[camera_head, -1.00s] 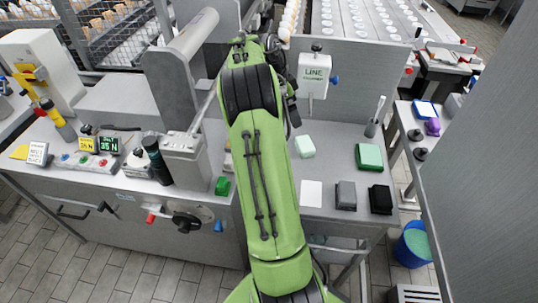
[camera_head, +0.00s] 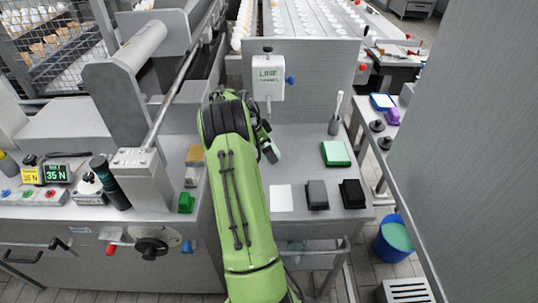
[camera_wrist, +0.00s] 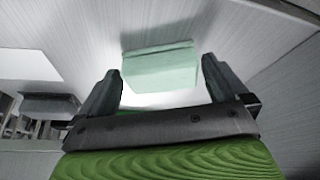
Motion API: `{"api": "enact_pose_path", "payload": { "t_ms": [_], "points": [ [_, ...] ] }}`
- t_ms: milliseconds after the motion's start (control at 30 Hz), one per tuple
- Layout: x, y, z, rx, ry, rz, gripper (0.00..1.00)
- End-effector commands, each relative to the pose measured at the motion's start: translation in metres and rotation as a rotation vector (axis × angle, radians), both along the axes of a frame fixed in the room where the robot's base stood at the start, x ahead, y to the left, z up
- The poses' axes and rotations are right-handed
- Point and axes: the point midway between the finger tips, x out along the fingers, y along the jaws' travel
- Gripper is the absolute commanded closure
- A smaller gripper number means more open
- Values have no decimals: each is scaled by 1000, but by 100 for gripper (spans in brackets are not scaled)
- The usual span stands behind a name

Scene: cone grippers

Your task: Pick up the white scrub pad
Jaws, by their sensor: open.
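A pale, whitish mint pad (camera_wrist: 158,68) lies ahead of my gripper in the wrist view, framed between the two fingertips. In the head view my gripper (camera_head: 270,150) is low over the worktop where this pad lies and largely covers it. My gripper also shows in the wrist view (camera_wrist: 161,76), with its dark fingers apart and nothing held. I cannot tell whether the fingers touch the pad. A flat white square (camera_head: 281,198) lies nearer the front edge; it also shows at the left of the wrist view (camera_wrist: 28,64).
A grey block (camera_head: 317,195) and a black block (camera_head: 352,194) sit right of the white square. An upright metal panel (camera_head: 310,85) stands behind. A small green block (camera_head: 186,203) is left of my arm.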

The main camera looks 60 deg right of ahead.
Motion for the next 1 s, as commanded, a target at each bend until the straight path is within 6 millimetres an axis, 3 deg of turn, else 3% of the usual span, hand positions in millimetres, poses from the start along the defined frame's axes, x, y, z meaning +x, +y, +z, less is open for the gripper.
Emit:
{"api": "enact_pose_path", "payload": {
  "t_ms": [33, 233, 500, 567, 1000],
  "points": [
    [-2, -2, -8, 1, -1, -1, 0],
    [-2, -3, -8, -1, -1, 1, 0],
    [-2, -2, -7, -1, -1, 1, 40],
    [-2, -3, -7, -1, -1, 1, 45],
    [-2, -1, -2, -1, -1, 6, 45]
  ]
}}
